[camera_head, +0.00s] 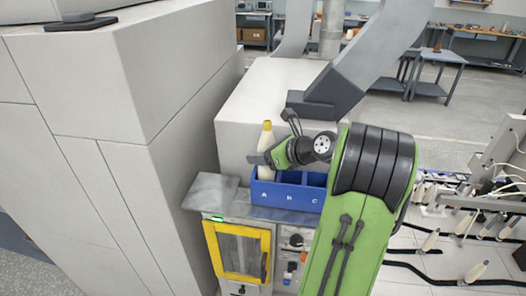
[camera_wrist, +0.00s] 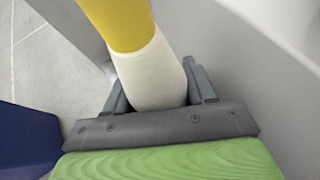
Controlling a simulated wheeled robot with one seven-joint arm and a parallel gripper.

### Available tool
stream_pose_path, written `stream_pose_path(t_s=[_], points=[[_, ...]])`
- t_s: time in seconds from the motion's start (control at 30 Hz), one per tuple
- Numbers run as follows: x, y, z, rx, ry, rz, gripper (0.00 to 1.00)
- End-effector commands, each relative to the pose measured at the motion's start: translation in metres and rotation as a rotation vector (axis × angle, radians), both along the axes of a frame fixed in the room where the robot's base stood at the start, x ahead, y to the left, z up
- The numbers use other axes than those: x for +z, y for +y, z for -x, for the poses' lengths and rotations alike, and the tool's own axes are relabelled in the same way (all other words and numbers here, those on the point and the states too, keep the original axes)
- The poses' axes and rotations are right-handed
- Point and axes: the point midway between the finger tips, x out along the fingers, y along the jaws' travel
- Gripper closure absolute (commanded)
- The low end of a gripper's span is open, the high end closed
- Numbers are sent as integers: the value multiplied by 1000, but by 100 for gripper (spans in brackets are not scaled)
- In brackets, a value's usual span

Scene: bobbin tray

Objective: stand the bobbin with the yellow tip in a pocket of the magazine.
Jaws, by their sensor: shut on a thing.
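The bobbin with the yellow tip (camera_head: 267,126) stands roughly upright, tip up, at the left end of the blue magazine (camera_head: 285,196). My gripper (camera_head: 265,158) is shut on its cream body. In the wrist view the cream body (camera_wrist: 153,78) sits between the two jaws (camera_wrist: 158,95), with the yellow part at the top of the picture. The bobbin's lower end is hidden behind the magazine's front wall near the letter A. I cannot tell whether it is inside that pocket, above it or behind it. A blue part of the magazine (camera_wrist: 25,140) shows at lower left in the wrist view.
The magazine, lettered A, B and C, sits on a grey ledge (camera_head: 212,190) above a yellow-framed door (camera_head: 240,252). A tall pale cabinet (camera_head: 165,130) stands close on the left, and a pale block (camera_head: 262,90) behind. More bobbins (camera_head: 475,271) stand at right.

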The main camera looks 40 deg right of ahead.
Motion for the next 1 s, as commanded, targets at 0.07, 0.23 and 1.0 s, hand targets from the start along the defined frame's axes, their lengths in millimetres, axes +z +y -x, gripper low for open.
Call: stream_pose_path(t_s=[0.07, 0.23, 1.0], points=[[-3, 0, 0, 0, 0, 0, 79], [-8, 0, 0, 0, 0, 0, 79], [-31, 0, 0, 0, 0, -1, 79]])
